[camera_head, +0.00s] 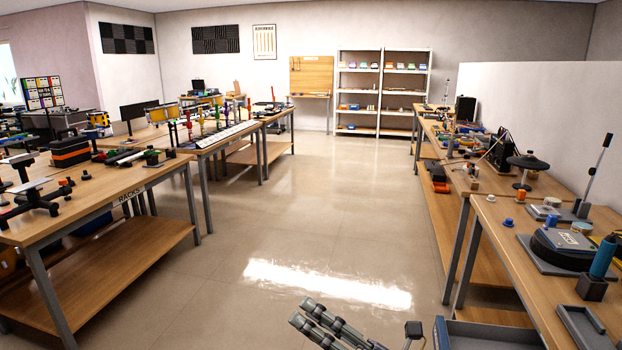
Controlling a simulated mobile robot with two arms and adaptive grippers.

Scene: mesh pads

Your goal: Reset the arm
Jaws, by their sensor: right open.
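My right gripper (303,311) shows at the bottom centre of the head view. Its two grey fingers point up and to the left, with a narrow gap between them. It is open and nothing shows between the fingers. It is over the bare floor of the aisle, apart from the benches. Most of the arm behind it is cut off by the lower edge. My left gripper is not in view.
A wooden bench (95,203) with tools runs along the left. Another bench (478,207) with equipment, including a black disc on a stand (527,162), runs along the right. Metal shelves (383,90) stand at the back. The aisle floor (320,205) between is clear.

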